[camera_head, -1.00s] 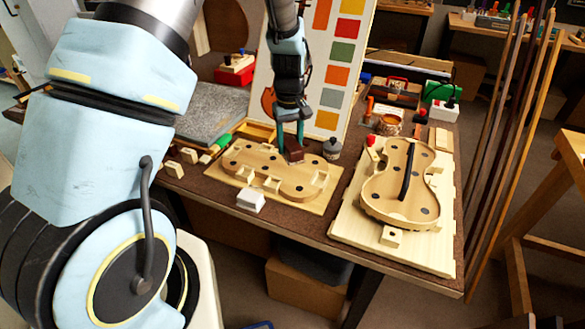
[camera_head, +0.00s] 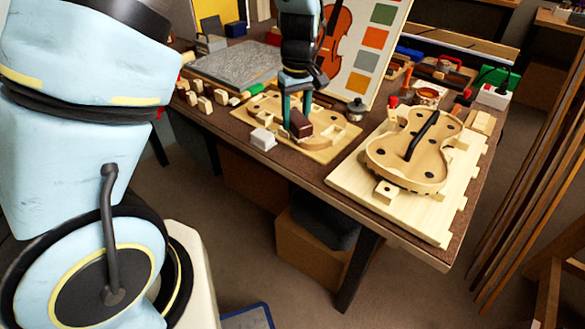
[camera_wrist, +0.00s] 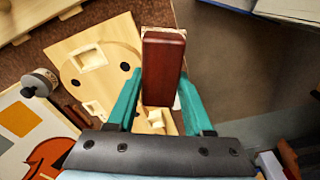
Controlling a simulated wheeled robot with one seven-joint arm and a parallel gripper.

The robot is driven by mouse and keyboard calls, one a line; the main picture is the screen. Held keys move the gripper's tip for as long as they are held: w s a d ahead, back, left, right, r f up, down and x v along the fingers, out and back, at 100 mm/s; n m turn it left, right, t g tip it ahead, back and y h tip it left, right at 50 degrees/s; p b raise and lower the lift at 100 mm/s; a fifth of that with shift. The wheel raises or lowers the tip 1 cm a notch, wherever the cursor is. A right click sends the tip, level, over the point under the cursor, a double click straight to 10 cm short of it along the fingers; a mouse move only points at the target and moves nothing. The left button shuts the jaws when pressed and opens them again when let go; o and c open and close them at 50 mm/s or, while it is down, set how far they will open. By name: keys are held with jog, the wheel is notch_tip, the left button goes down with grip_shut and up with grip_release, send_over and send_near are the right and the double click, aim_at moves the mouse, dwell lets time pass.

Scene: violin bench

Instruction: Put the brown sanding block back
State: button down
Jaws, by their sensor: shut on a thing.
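The brown sanding block (camera_head: 301,124) is a reddish-brown bar, held between the teal fingers of my gripper (camera_head: 293,112). In the wrist view the block (camera_wrist: 162,68) sticks out past the fingers of my gripper (camera_wrist: 162,95), which are shut on its sides. In the head view the block is over the front part of the left violin-shaped mould (camera_head: 335,128) on its pale board. I cannot tell how high above the mould it is. The place where the block belongs is not clear from these frames.
A white block (camera_head: 262,139) lies at the mould board's front left. A second violin body (camera_head: 410,160) with a black bar lies on a board at right. A grey jar (camera_head: 356,109) stands behind. Several small wooden blocks (camera_head: 205,104) lie at left, near a grey slab (camera_head: 240,65).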

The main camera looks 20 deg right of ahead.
notch_tip(320, 180, down, 10)
jog(key=shift+r+p, duration=0.25)
jog(key=shift+p, duration=0.5)
jog(key=shift+c, duration=1.5)
grip_release()
jog(key=shift+f, duration=0.1)
jog(key=r, duration=0.4)
jog(key=r+b, duration=0.1)
jog(key=r, duration=0.3)
jog(key=r+b, duration=0.1)
jog(key=r, duration=0.3)
jog(key=shift+s+r, duration=0.15)
jog(key=shift+s, duration=0.2)
jog(key=s+a+r+m, duration=0.1)
jog(key=s+a+r, duration=0.1)
jog(key=a, duration=1.3)
jog(key=s+a+r+m, duration=0.1)
jog(key=s+a+r, duration=0.1)
jog(key=a, duration=1.3)
jog(key=shift+t, duration=0.4)
jog(key=shift+a+r, duration=0.1)
